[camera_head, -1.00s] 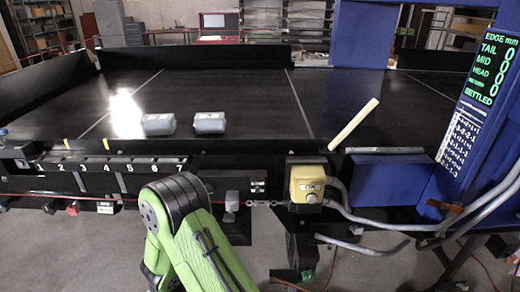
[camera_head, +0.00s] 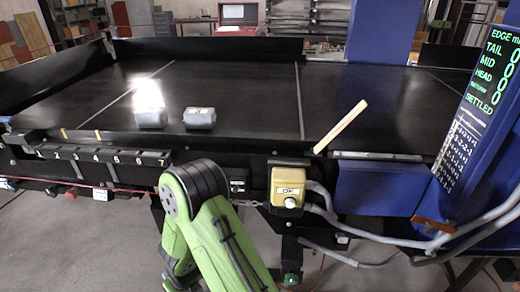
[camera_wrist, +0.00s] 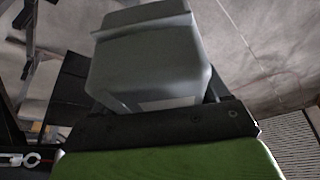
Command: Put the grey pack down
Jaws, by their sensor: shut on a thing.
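A grey pack (camera_wrist: 150,60) fills the middle of the wrist view. It is a box with rounded edges and a lip along its upper end. My gripper (camera_wrist: 155,98) is shut on it, with dark finger parts at its sides. The floor shows behind the pack. In the head view the gripper and held pack are not seen; only my green arm shows. Two other grey packs, a left one (camera_head: 150,118) and a right one (camera_head: 199,117), lie apart on the black conveyor belt (camera_head: 235,85), near its front edge.
A pale stick (camera_head: 341,126) leans over the belt's front edge. A yellow OK button box (camera_head: 288,187) with grey conduits hangs below it. A numbered black rail (camera_head: 105,154) runs along the front left. A blue column with a display (camera_head: 490,75) stands right. The belt's middle is clear.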

